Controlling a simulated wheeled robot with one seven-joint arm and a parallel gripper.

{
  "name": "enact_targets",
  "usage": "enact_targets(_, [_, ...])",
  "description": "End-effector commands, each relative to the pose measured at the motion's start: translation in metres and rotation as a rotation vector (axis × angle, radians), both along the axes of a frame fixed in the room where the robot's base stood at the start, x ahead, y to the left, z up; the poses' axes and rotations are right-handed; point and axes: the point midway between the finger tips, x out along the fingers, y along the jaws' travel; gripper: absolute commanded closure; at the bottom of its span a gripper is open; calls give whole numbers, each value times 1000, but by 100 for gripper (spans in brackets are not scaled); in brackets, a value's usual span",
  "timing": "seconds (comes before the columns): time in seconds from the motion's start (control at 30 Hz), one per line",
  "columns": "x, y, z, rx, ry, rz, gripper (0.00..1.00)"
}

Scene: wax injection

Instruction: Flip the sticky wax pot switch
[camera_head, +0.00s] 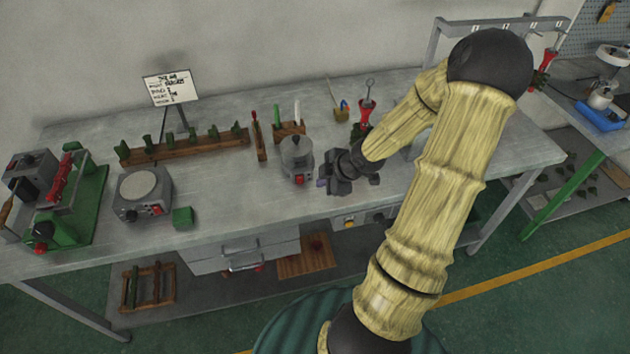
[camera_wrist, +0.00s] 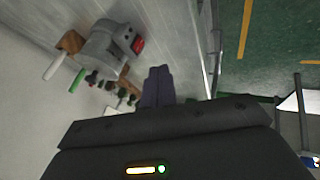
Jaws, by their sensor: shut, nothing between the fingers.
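The wax pot (camera_head: 297,152) is a small grey cylinder with a lidded top, standing near the front of the bench. Its red switch (camera_head: 299,180) is low on the front face. In the wrist view the pot (camera_wrist: 103,45) appears sideways at the upper left, with the red switch (camera_wrist: 138,45) facing right. My gripper (camera_head: 322,183) is just right of the pot, apart from it, close above the bench. In the wrist view its dark fingers (camera_wrist: 157,82) are together and empty, pointing past the switch. The switch's exact position cannot be told.
Wooden racks (camera_head: 185,146) and a sign (camera_head: 171,88) are behind. A red-handled tool (camera_head: 367,105) stands behind my gripper. Bare bench lies between hot plate and pot.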

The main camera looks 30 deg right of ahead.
Motion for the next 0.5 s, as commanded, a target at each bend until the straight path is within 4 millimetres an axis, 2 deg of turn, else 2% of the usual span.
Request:
enact_targets(0.27, [-17, 35, 14, -22, 197, -213, 100])
enact_targets(0.5, [-41, 69, 43, -18, 307, -500, 100])
